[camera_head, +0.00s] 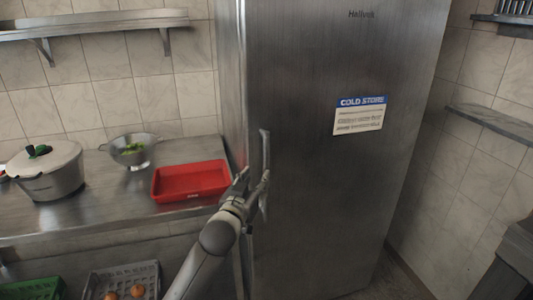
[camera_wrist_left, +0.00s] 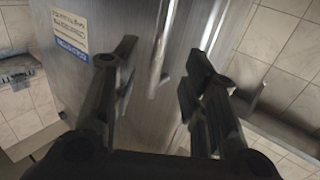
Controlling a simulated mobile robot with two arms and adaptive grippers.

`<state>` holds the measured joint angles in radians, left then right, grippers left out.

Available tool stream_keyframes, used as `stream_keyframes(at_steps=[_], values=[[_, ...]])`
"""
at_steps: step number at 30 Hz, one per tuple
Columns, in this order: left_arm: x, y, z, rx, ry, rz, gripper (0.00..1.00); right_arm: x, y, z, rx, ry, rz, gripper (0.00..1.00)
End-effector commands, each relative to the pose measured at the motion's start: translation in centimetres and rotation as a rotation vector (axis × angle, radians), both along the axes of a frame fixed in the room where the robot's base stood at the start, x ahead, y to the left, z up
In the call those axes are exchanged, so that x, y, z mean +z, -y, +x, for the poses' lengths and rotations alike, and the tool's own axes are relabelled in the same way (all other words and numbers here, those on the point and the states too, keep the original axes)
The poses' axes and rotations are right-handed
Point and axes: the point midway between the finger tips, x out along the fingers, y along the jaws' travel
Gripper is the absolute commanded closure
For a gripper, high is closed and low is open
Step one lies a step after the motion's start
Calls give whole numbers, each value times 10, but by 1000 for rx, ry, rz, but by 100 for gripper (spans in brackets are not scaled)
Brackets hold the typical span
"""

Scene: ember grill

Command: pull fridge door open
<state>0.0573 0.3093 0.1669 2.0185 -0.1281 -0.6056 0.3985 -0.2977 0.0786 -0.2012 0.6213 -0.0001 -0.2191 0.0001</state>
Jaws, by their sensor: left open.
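The fridge is a tall steel cabinet with a flat steel door (camera_head: 330,190), which looks shut. A vertical bar handle (camera_head: 264,148) runs along the door's left edge. My left gripper (camera_head: 254,186) is at the handle's lower part and hides some of it. In the left wrist view, the open left gripper (camera_wrist_left: 160,75) has a finger on each side of the handle (camera_wrist_left: 162,48), with gaps to both fingers. I cannot tell how deep the handle sits between them. My right gripper is not in view.
A steel counter (camera_head: 105,215) left of the fridge holds a red tray (camera_head: 190,181), a colander (camera_head: 132,152) and a lidded pot (camera_head: 48,175). Crates stand below it. A wall shelf (camera_head: 495,122) is at the right. The floor before the door is mostly out of view.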

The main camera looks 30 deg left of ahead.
Motion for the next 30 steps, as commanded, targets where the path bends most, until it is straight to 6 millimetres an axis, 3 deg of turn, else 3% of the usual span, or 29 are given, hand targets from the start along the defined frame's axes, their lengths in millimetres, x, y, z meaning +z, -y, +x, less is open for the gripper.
stream_keyframes(at_steps=[1,5,21,30], values=[[9,-1,0,2,13,2,59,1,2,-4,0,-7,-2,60],[14,-4,8,3,21,1,59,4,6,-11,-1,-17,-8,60],[13,-25,86,2,19,1,59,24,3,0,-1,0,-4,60],[11,-30,102,2,19,2,59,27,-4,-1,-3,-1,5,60]])
